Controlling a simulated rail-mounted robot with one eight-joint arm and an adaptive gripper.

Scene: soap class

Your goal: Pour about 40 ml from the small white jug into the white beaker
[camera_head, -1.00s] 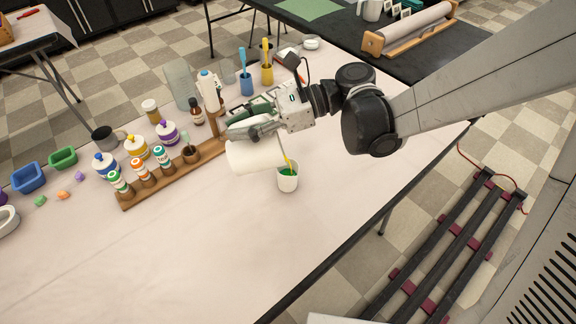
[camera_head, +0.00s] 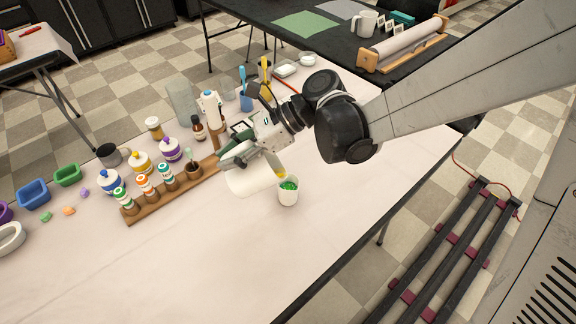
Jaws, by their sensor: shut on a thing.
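The small white jug (camera_head: 250,181) is held tipped on its side just left of the white beaker, above the table. My gripper (camera_head: 238,157) is shut on it from above and behind and hides part of it. The white beaker (camera_head: 288,198) stands upright on the table, with green contents (camera_head: 289,185) showing inside. A small yellow patch (camera_head: 281,174) shows between the jug's mouth end and the beaker's rim. I cannot tell whether it is flowing liquid or something solid. The level inside the jug is hidden.
A wooden rack (camera_head: 150,208) with several paint bottles stands left of the jug. More bottles and a blue cup (camera_head: 246,103) stand behind. Blue (camera_head: 33,195) and green (camera_head: 68,175) tubs are at far left. The table front (camera_head: 215,265) is clear.

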